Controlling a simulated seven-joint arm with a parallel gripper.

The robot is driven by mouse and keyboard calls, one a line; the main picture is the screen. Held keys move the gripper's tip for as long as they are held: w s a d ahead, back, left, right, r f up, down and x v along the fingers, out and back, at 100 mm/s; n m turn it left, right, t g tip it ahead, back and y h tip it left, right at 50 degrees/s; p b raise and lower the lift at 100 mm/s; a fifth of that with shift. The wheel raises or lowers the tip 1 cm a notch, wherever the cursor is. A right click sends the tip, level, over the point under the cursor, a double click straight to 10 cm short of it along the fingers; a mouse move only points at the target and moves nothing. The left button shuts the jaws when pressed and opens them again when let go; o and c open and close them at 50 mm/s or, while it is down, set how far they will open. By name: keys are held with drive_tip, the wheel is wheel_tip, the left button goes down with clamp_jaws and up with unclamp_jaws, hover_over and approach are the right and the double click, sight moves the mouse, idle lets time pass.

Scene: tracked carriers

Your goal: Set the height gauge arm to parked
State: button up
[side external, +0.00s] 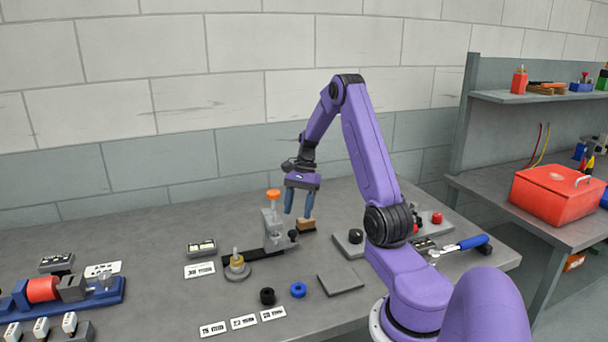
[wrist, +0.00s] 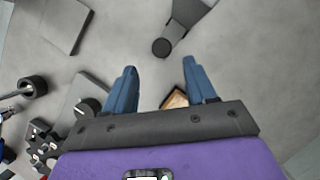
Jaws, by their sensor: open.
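What looks like the height gauge is a light grey upright (side external: 270,228) with an orange knob (side external: 273,194) on top, standing on the bench. A dark flat bar (side external: 240,257) runs left from its foot. A black round knob (side external: 293,235) sits at its right side; it also shows in the wrist view (wrist: 161,47), beside a grey part (wrist: 188,12). Which piece is the gauge arm, and its setting, I cannot tell. My gripper (side external: 297,214) points down, open and empty, just right of the upright and above the black knob. In the wrist view the knob lies beyond my fingertips (wrist: 159,65).
A wooden-topped block (side external: 306,224) stands close to my fingers and shows between them in the wrist view (wrist: 175,98). Black (side external: 267,296) and blue (side external: 298,290) rings and a grey plate (side external: 340,282) lie in front.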

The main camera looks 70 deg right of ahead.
drive_tip(key=v, duration=1.1)
drive_tip(key=shift+d+r, duration=0.2)
drive_tip(key=shift+r, duration=0.1)
drive_tip(key=w+a+r+n+g+h, duration=0.15)
drive_tip(key=a+n, duration=0.35)
drive_tip(key=a, duration=0.6)
drive_tip(key=a+r+n+h, duration=0.1)
drive_tip(key=a+r+n, duration=0.25)
drive_tip(key=a, duration=0.75)
drive_tip(key=s+a+f+n+h, duration=0.1)
drive_tip(key=s+a+n, duration=0.2)
drive_tip(key=a+n, duration=0.15)
drive_tip(key=s+a+f+n, duration=0.1)
drive_tip(key=s+a+n, duration=0.2)
drive_tip(key=a, duration=0.3)
drive_tip(key=s+a+f+n+t, duration=0.1)
drive_tip(key=s+a+f+n, duration=0.1)
drive_tip(key=s+n, duration=0.5)
drive_tip(key=s+a+f+n, duration=0.3)
drive_tip(key=s+a+n, duration=0.1)
drive_tip(key=s+n, duration=0.3)
drive_tip(key=shift+s+a+f+n+t, duration=0.25)
drive_tip(key=shift+s+a+n+t, duration=0.1)
drive_tip(key=shift+s, duration=0.9)
